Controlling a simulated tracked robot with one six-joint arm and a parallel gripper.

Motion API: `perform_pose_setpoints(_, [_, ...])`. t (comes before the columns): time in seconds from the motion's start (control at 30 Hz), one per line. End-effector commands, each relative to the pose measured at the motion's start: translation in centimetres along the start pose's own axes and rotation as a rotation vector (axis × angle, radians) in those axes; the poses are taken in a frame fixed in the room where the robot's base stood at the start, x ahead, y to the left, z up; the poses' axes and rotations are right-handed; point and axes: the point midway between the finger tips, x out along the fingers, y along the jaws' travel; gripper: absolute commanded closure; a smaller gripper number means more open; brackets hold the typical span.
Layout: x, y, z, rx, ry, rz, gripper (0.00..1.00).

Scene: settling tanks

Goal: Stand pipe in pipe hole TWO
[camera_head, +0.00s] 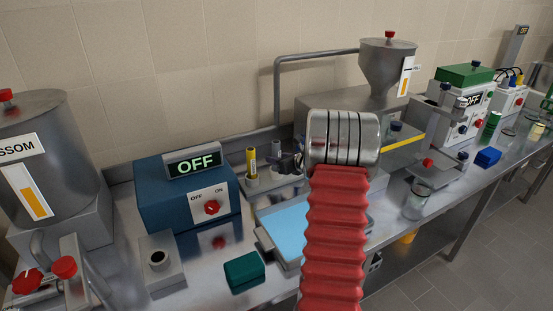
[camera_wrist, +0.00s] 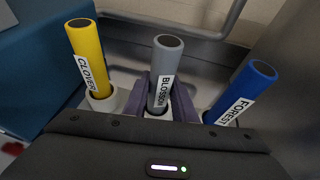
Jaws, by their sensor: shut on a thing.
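In the wrist view a grey pipe (camera_wrist: 165,60) labelled BLOSSOM stands between the two purple-grey fingers of my gripper (camera_wrist: 160,103). The gripper is shut on it low down, and its lower end is at a white socket. A yellow pipe (camera_wrist: 88,50) labelled CLOVER stands in a white socket on the left. A blue pipe (camera_wrist: 250,84) labelled FOREST stands on the right, its lower end mostly hidden. In the head view the yellow pipe (camera_head: 251,162) shows, while my arm hides much of the rack. I see no hole marked TWO.
In the head view a grey block with a round hole (camera_head: 160,258) stands at the front left. A blue box with an OFF sign (camera_head: 190,190), a teal block (camera_head: 244,272) and a blue-filled tray (camera_head: 262,238) are near. A steel hopper (camera_head: 387,65) stands behind my arm.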

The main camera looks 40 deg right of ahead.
Motion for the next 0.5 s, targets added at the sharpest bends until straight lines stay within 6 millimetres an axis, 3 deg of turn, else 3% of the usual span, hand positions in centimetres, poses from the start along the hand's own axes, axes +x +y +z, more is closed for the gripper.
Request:
perform_pose_setpoints(0.27, [0.03, -0.05, -0.10, 0.000, -0.001, -0.001, 1.00])
perform_pose_setpoints(0.3, [0.04, -0.05, -0.14, 0.000, 0.000, -0.001, 0.75])
perform_pose_setpoints(0.5, [0.02, -0.07, -0.12, 0.000, 0.000, -0.001, 0.60])
